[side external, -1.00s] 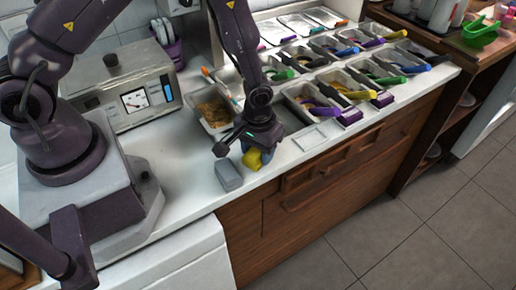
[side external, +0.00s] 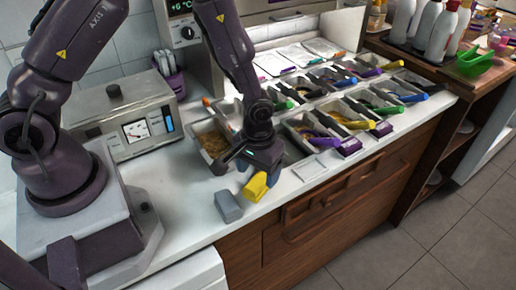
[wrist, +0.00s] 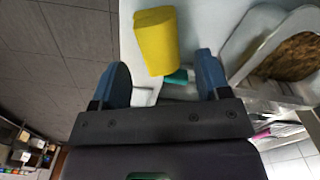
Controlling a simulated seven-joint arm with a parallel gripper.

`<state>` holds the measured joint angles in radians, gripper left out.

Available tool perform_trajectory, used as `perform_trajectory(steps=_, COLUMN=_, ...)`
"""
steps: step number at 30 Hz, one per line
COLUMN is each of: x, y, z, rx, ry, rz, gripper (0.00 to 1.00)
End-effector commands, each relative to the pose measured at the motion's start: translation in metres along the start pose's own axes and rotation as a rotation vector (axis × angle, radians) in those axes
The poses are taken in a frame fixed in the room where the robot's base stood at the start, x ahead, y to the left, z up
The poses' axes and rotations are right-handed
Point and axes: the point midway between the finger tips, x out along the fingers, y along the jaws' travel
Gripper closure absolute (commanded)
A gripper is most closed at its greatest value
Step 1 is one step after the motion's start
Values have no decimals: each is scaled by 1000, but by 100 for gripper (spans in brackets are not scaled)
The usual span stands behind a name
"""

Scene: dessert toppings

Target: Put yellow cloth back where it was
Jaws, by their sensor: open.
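The yellow cloth (side external: 256,187) is a folded, block-like piece at the front edge of the white counter, just below my gripper (side external: 258,170). In the wrist view the yellow cloth (wrist: 155,40) lies ahead of and between the two blue fingertips of my gripper (wrist: 162,72), nearer the left one. My gripper is open and points down. In the side view the fingers partly overlap the cloth, and I cannot tell whether they touch it.
A grey block (side external: 228,207) stands on the counter left of the cloth. A metal tray of brown topping (side external: 212,140) is behind. Several topping containers with coloured handles (side external: 330,130) fill the right side. The counter's front edge (side external: 262,213) is close, with floor beyond.

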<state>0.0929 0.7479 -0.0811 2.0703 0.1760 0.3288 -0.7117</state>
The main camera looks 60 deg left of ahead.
Motion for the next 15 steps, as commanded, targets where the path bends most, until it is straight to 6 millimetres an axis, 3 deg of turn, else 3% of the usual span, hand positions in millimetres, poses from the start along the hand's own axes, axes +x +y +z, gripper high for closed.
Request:
perform_trajectory(steps=6, x=-48, y=0, z=-1, rx=-1, ry=6, rz=3, gripper=30)
perform_trajectory(steps=15, x=-81, y=0, z=0, rx=0, ry=1, rz=1, gripper=30)
